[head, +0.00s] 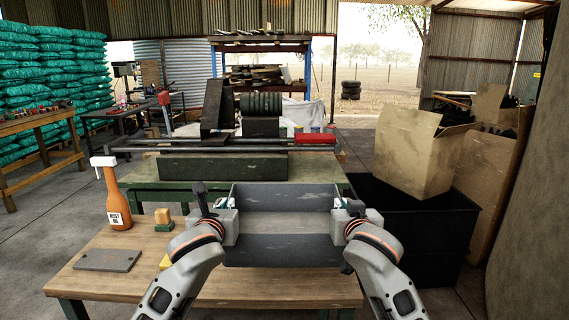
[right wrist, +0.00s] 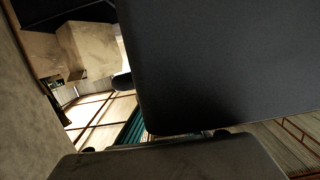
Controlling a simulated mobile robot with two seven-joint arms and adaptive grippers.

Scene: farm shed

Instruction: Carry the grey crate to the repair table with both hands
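The grey crate (head: 280,247) is open-topped and looks empty, in the middle of the head view above the near wooden bench. My left gripper (head: 224,206) is at its left end wall and my right gripper (head: 341,205) at its right end wall. Both appear closed on the crate's ends, though the fingertips are partly hidden. In the right wrist view a large dark grey surface, probably the crate (right wrist: 235,65), fills the upper right, very close. Beyond the crate stands a green-framed table (head: 310,182), possibly the repair table. I cannot tell whether the crate touches the bench.
The near bench (head: 130,262) holds an orange-brown bottle (head: 117,205), a dark plate (head: 108,260) and a small yellow-topped block (head: 163,217). The table beyond carries a long green block (head: 222,166) and metal bars. A cardboard box (head: 415,150) sits on a black bin (head: 430,222) at right.

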